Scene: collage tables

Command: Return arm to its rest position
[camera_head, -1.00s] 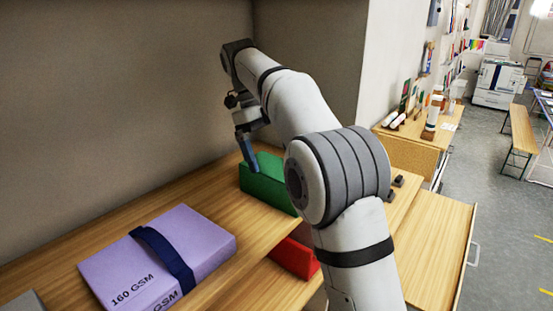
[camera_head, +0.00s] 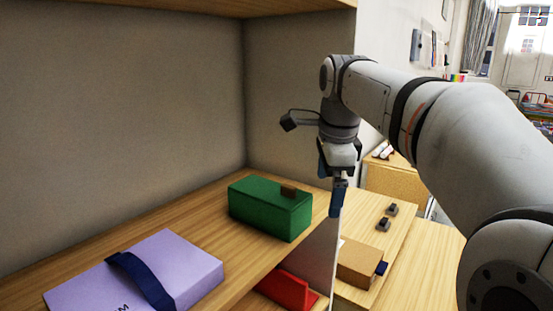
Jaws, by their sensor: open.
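My arm reaches in from the right side of the view, bent over, with its wrist near the upper middle. My gripper (camera_head: 332,196) points down with its blue fingers apart and nothing between them. It hangs just right of the green box (camera_head: 268,208), near the shelf's right edge, apart from the box. The green box sits on the wooden shelf (camera_head: 170,217) and has a small brown piece on its top.
A lilac box (camera_head: 190,268) with a dark blue strap lies on the shelf at the left. A red object (camera_head: 288,288) is below the shelf. A brown box (camera_head: 360,262) and two small dark items stand on the wooden surface at right.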

